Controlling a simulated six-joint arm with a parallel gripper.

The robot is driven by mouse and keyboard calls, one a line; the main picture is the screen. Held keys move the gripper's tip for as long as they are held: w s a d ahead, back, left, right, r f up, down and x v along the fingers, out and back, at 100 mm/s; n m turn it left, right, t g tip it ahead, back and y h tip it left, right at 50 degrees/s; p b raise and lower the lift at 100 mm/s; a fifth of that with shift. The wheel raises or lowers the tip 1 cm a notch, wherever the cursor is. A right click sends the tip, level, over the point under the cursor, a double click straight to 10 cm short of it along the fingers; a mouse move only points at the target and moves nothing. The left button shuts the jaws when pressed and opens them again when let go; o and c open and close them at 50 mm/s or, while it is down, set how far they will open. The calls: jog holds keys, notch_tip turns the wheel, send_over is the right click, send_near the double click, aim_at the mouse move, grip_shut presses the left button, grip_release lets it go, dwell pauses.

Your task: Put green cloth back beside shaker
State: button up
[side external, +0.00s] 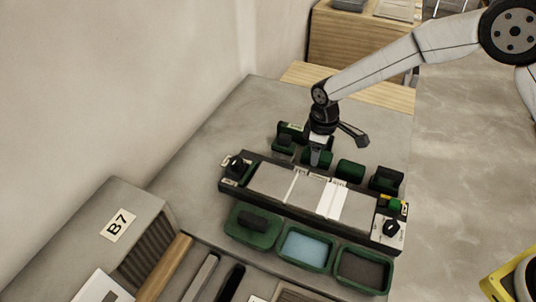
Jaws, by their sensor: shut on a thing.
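My gripper (316,160) points down behind the grey-tiled fixture, near its back edge. It is shut on a small green thing (311,158), which looks like the green cloth; the fingers and the small scale hide its outline. I cannot tell whether it touches the bench. Other dark green pieces stand in a row along the back of the fixture, one (350,170) right of my gripper and one (283,143) left of it. I cannot tell for sure which piece is the shaker.
The long dark fixture (228,193) holds grey tiles and a white strip. In front are green trays: one with a dark block (253,221), one with blue content (307,249) and one with dark content (361,269).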

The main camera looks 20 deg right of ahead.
jog(key=shift+f, duration=0.9)
dwell(0.5)
jog(key=o, duration=1.3)
jog(key=shift+c, duration=0.2)
jog(key=shift+r, duration=0.2)
jog(key=shift+r, duration=3.85)
jog(key=shift+d, duration=0.1)
jog(key=shift+s+d+r, duration=0.25)
jog(key=shift+s+d, duration=0.05)
jog(key=shift+d, duration=0.2)
jog(key=s+d+r+m+t, duration=0.1)
jog(key=s+d+m, duration=0.3)
jog(key=s+d, duration=0.3)
jog(key=s+d+r+m+t, duration=0.1)
jog(key=s+d+m, duration=0.4)
jog(key=s, duration=0.8)
jog(key=d, duration=0.2)
jog(key=shift+d+r+t, duration=0.3)
jog(key=shift+d+r, duration=0.05)
jog(key=shift+r, duration=0.05)
